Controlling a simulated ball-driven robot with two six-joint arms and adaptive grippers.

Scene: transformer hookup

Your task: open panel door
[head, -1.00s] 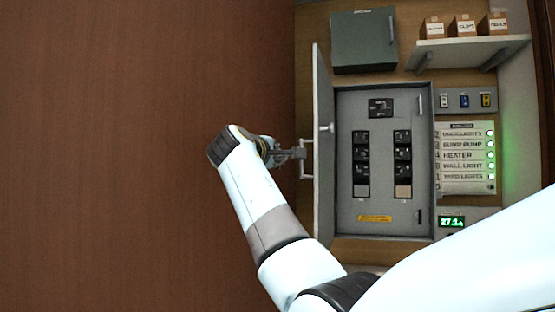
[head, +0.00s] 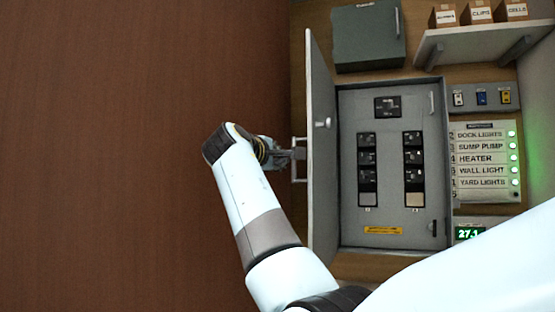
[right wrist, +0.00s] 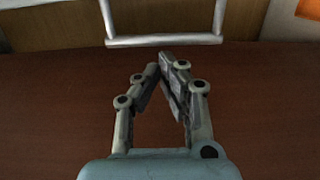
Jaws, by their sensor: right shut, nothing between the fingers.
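The grey panel door (head: 321,190) stands swung open on the left side of the breaker panel (head: 390,225), seen nearly edge-on. Its pale bar handle (head: 294,180) is on the door's left face. My right gripper (head: 298,154) is at this handle in the head view. In the right wrist view the handle (right wrist: 165,41) crosses the top, and the gripper's fingertips (right wrist: 160,66) are close together just below the bar, with nothing between them. Whether they touch the bar is unclear. My left gripper is not in view.
A dark grey box (head: 368,38) hangs above the panel. A shelf (head: 470,44) with small labelled boxes is at upper right. Switches (head: 481,98) and a labelled light list (head: 484,160) are right of the panel. The brown area left of the door is clear.

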